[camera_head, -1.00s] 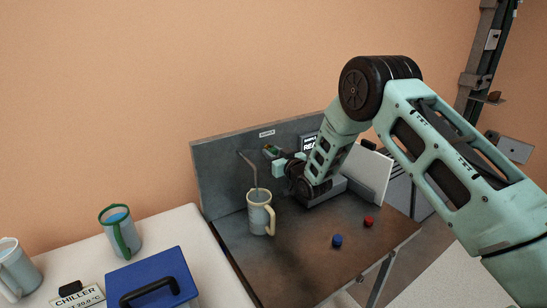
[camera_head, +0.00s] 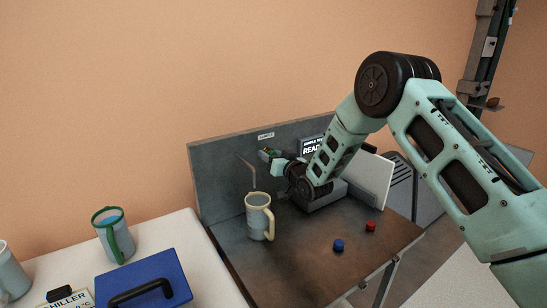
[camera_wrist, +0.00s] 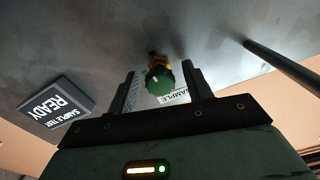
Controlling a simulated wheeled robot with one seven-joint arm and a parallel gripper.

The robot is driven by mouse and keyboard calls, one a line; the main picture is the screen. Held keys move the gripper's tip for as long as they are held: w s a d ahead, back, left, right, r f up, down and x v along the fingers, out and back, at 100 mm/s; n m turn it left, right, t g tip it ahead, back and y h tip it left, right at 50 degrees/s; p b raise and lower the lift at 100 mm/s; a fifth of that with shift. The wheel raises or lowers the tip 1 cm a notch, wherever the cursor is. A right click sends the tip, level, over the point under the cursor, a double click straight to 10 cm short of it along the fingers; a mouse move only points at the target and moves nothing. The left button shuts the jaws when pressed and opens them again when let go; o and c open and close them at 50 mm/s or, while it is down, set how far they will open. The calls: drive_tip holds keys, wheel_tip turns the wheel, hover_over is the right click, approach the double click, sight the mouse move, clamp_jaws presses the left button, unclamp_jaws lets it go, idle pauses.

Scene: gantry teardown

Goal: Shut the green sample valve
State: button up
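The green sample valve (camera_wrist: 159,80) is a small green knob on a brass-coloured body, mounted on the grey back panel. In the wrist view it appears between the two dark fingers of my gripper (camera_wrist: 160,72). A gap shows on each side of the knob, so the gripper is open and empty. I cannot tell whether the fingertips reach past the knob. In the head view the valve (camera_head: 265,153) is small, just up and left of my gripper (camera_head: 275,165), whose fingers are hard to make out.
A thin spout pipe (camera_head: 253,174) hangs left of the valve, above a cream mug (camera_head: 257,218) on the bench. A "READY" display (camera_head: 313,147) stands at right, partly behind my arm. Blue (camera_head: 338,245) and red (camera_head: 370,226) buttons sit in front. A blue-lidded box (camera_head: 145,275) is at lower left.

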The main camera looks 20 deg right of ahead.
drive_tip(key=shift+s, duration=0.1)
drive_tip(key=b+v, duration=0.4)
drive_tip(key=v, duration=1.3)
drive_tip(key=shift+s, duration=0.1)
